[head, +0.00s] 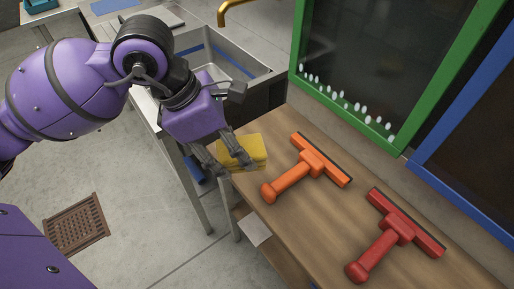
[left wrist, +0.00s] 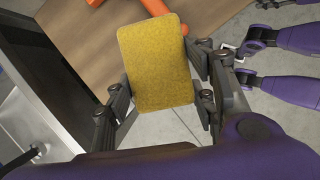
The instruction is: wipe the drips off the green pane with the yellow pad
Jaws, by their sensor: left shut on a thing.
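The yellow pad (head: 243,152) is held in my left gripper (head: 236,152), above the near left end of the wooden counter. In the left wrist view the pad (left wrist: 155,62) sits between the dark fingers, which are shut on its sides. The green-framed pane (head: 385,62) stands at the back of the counter, to the right of my gripper and apart from the pad. Several whitish drips (head: 345,102) run in a slanting row along its lower part. Purple and grey parts of mine show at the right of the left wrist view; my right gripper is not clearly made out.
An orange squeegee (head: 310,163) and a red squeegee (head: 395,232) lie on the wooden counter (head: 288,222), close right of the pad. A blue-framed pane (head: 440,150) stands beside the green one. A metal sink (head: 215,62) with a brass tap (head: 232,8) is behind my left arm.

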